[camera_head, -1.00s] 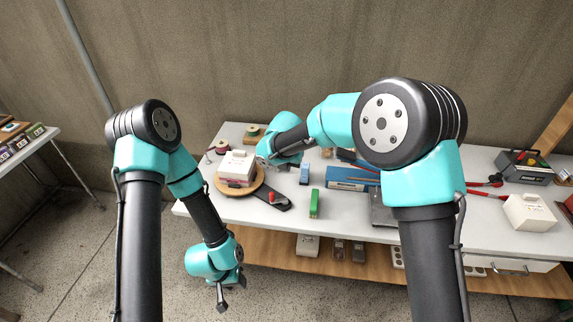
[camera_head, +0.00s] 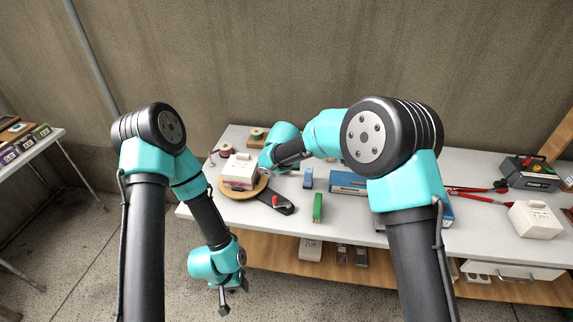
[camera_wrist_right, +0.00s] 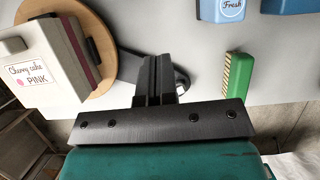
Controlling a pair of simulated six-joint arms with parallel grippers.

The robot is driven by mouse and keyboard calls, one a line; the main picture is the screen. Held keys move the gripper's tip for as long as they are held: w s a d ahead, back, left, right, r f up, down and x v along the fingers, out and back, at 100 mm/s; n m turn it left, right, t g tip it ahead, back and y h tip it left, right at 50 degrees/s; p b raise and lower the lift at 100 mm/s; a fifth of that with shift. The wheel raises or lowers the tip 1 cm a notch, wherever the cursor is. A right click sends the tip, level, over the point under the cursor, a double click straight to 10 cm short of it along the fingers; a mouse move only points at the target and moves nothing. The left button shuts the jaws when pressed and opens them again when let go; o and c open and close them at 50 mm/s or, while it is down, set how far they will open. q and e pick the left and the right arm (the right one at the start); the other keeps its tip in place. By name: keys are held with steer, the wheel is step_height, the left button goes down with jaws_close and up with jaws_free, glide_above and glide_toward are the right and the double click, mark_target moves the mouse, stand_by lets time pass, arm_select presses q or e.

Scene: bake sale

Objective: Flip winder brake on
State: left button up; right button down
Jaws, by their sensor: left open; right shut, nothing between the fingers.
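The winder is a round wooden turntable (camera_head: 228,193) with a dark base plate (camera_head: 287,207) reaching out to its right. A small red-tipped lever (camera_head: 275,200) stands on that plate. A white cake box (camera_head: 240,168) sits on the turntable; its label reads "Cherry cake PINK" in the right wrist view (camera_wrist_right: 38,75). My right gripper (camera_wrist_right: 158,62) is shut and empty, over the dark plate beside the turntable. Its fingers cover part of the plate, and the red lever tip is hidden there. My left gripper (camera_head: 224,300) is open and empty, low in front of the table.
A green brush (camera_head: 317,207) and a blue item (camera_head: 308,178) lie right of the plate. Spools (camera_head: 226,150) stand behind the turntable. A blue box (camera_head: 347,181), a white box (camera_head: 535,219) and a dark case (camera_head: 528,172) are farther right. A shelf (camera_head: 385,276) runs below the tabletop.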

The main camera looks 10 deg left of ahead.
steer(key=x, duration=0.6)
steer(key=shift+w+r, duration=0.2)
steer(key=shift+w, duration=1.75)
steer(key=shift+d, duration=0.1)
